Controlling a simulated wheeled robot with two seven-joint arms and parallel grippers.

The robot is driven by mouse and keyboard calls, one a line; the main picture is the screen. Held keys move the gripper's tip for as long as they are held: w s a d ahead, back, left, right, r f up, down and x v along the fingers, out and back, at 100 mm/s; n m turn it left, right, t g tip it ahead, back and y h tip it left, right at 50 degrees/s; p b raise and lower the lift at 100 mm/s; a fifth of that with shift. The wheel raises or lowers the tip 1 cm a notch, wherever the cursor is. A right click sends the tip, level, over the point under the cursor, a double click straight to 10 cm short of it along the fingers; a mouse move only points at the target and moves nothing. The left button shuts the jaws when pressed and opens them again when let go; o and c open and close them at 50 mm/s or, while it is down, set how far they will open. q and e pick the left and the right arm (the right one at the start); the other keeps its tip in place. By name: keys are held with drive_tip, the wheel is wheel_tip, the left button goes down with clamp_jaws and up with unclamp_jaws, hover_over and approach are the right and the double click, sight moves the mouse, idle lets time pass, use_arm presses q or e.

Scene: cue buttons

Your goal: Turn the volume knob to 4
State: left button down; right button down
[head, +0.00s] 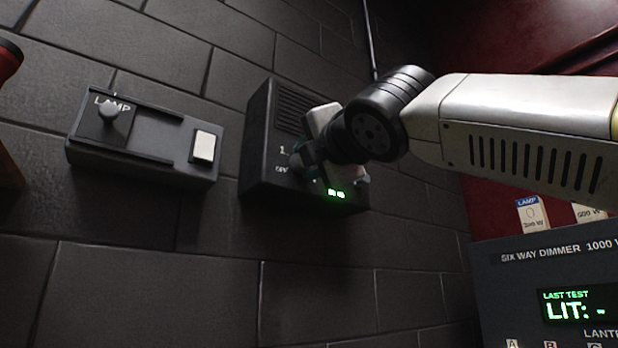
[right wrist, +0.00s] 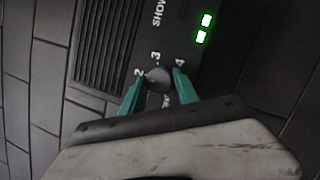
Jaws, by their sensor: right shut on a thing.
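The volume knob (right wrist: 157,80) is a round grey dial on the face of a dark wall box (head: 262,125). White marks 2, 3 and 4 show around it in the right wrist view; the mark below it is partly hidden. A pale pointer mark on the knob seems to lie toward 2 or 3, too small to read surely. My right gripper (right wrist: 158,92) has its teal fingers on both sides of the knob, shut on it. In the head view the right gripper (head: 302,158) hides the knob. My left gripper is not in view.
A lamp panel (head: 135,148) with a slider knob and a pale switch (head: 204,146) is on the brick wall to the left. Green lit segments (head: 336,193) glow low on the box. A dimmer panel (head: 550,252) stands at lower right. The wall below is clear.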

drive_tip(key=shift+w+d+r+m+g+y, duration=0.15)
drive_tip(key=shift+m+g, duration=1.2)
drive_tip(key=shift+m, duration=2.55)
drive_tip(key=shift+s+a+r+m+g+y, duration=0.2)
drive_tip(key=shift+m+g, duration=1.2)
drive_tip(key=shift+m, duration=2.5)
drive_tip(key=shift+w+d+r+m+g+y, duration=0.2)
drive_tip(key=shift+m+g, duration=1.15)
drive_tip(key=shift+m, duration=2.55)
drive_tip(key=c, duration=0.9)
unclamp_jaws()
drive_tip(key=shift+s+r, duration=0.15)
drive_tip(key=shift+s, duration=0.1)
